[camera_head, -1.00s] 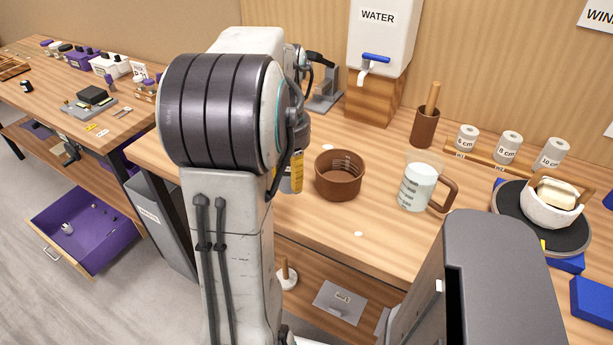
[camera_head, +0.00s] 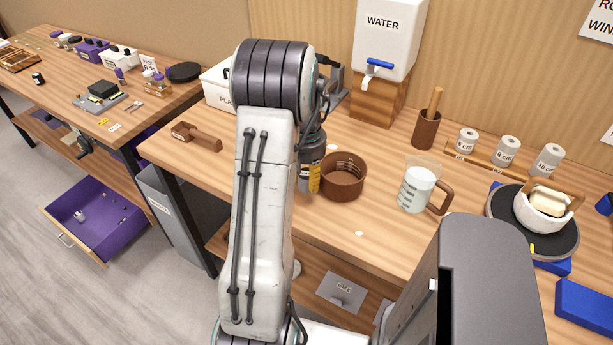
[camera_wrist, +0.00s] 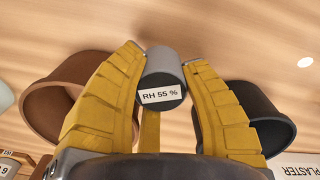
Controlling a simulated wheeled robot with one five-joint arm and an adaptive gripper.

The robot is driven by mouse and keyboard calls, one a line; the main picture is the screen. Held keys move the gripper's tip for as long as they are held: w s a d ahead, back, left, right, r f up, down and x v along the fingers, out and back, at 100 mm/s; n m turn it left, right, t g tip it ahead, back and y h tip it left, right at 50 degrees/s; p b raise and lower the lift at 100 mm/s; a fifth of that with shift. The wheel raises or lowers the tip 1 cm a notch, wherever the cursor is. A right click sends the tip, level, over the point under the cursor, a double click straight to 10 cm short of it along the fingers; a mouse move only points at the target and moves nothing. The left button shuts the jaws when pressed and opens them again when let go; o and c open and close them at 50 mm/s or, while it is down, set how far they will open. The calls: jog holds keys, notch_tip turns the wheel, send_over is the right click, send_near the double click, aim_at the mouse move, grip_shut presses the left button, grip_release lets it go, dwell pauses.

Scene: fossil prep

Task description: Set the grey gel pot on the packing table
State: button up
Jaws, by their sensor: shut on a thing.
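The grey gel pot (camera_wrist: 165,66), a small cylinder with a white "RH 55 %" label, is between the yellow fingers of my gripper (camera_wrist: 164,58) in the wrist view. My gripper is shut on it, over a wooden tabletop. Two wooden tables show, a left one (camera_head: 150,98) and a nearer one (camera_head: 275,222).
The brown bowl (camera_head: 343,182) and a measuring jug (camera_head: 416,187) stand right of my gripper. A dark bowl (camera_wrist: 262,118) is close by in the wrist view. A purple-lined drawer (camera_head: 97,216) stands open under the left table.

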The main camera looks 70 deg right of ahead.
jog(key=shift+f, duration=0.65)
jog(key=shift+f, duration=0.2)
jog(key=o, duration=0.8)
notch_tip(320, 180, up, 10)
jog(key=shift+r, duration=0.1)
jog(key=shift+w+a+r+b, duration=0.1)
jog(key=shift+r+b, duration=0.65)
jog(key=shift+r, duration=0.4)
